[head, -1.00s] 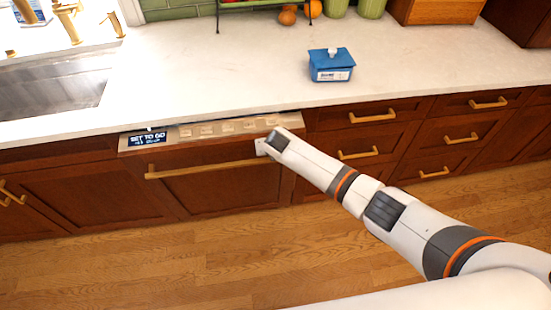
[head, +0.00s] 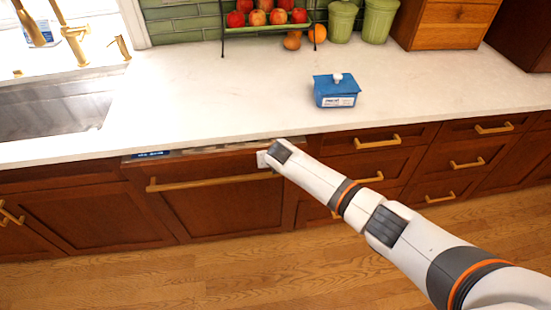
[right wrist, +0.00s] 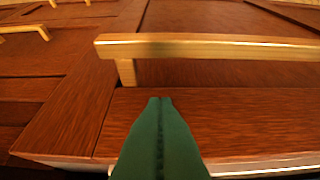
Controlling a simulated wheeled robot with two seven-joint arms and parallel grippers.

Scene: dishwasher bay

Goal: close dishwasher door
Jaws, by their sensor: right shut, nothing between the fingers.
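The dishwasher door (head: 225,205) is a dark wood panel with a long brass handle (head: 205,183). It stands close to upright under the counter. Only a thin strip of its control panel (head: 195,150) shows along the top edge. My right gripper (head: 263,159) is at the upper right of the door front, near the handle's right end. In the right wrist view its green fingers (right wrist: 160,100) are shut and empty, over the door face beside the handle (right wrist: 200,47). I cannot tell whether the fingertips touch the wood. My left gripper is not in view.
Drawers with brass handles (head: 377,142) are right of the door. The wooden floor (head: 200,265) in front is clear.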

